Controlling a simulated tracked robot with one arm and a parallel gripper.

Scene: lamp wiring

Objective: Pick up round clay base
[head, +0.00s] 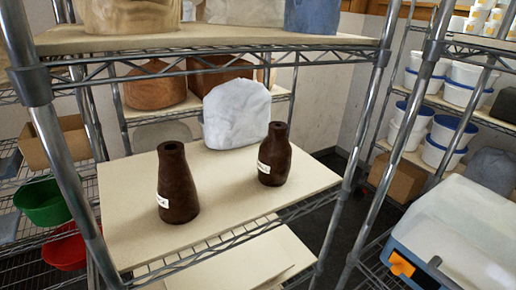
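Two dark brown, bottle-shaped clay pieces with narrow open necks and white labels stand upright on a cream shelf board. The left piece (177,184) has straight, cone-like sides. The right piece (274,156) has a rounder, bulging body and stands farther back. The label writing is too small to read, so I cannot confirm which is called the round base. Both stand free, with bare board between them. My gripper is not in view.
Metal posts (54,150) frame the shelf (125,225), and an upper shelf (205,40) hangs above it. A white lumpy block (237,114) stands behind the pieces. White tubs (445,140) fill the right rack; a white-and-blue machine (455,235) is at lower right.

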